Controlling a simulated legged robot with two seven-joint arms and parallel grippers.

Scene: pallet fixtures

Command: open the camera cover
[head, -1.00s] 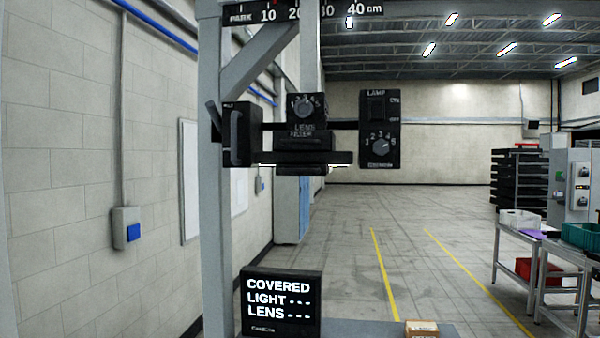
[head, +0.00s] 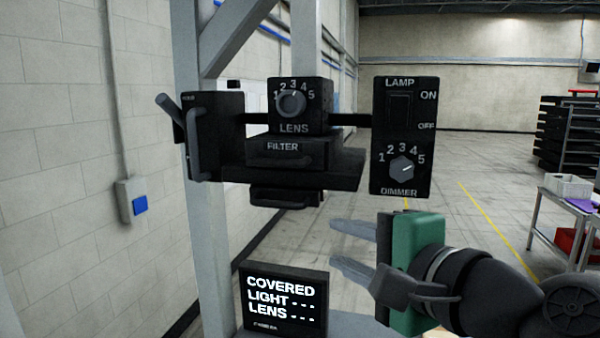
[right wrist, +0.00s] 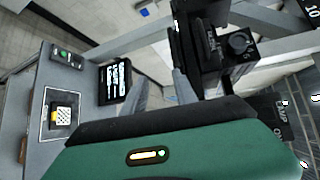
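The black camera unit (head: 305,165) hangs on a grey post, with a LENS dial (head: 291,103) and a FILTER drawer (head: 290,150). A small dark handled piece (head: 285,196) sits under its plate; I cannot tell whether this is the cover. The monitor (head: 285,301) reads COVERED, with dashes for light and lens; it also shows in the right wrist view (right wrist: 115,83). My right gripper (head: 335,243) is open and empty, below and right of the unit, fingers pointing left, apart from it. In the right wrist view its fingers (right wrist: 162,88) are spread. My left gripper is out of view.
A LAMP and DIMMER panel (head: 402,135) hangs just above my right gripper. A black handled box (head: 213,135) with a grey lever is left of the unit. In the wrist view, a chequered piece (right wrist: 63,113) and a green-buttoned box (right wrist: 68,58) are on the grey table.

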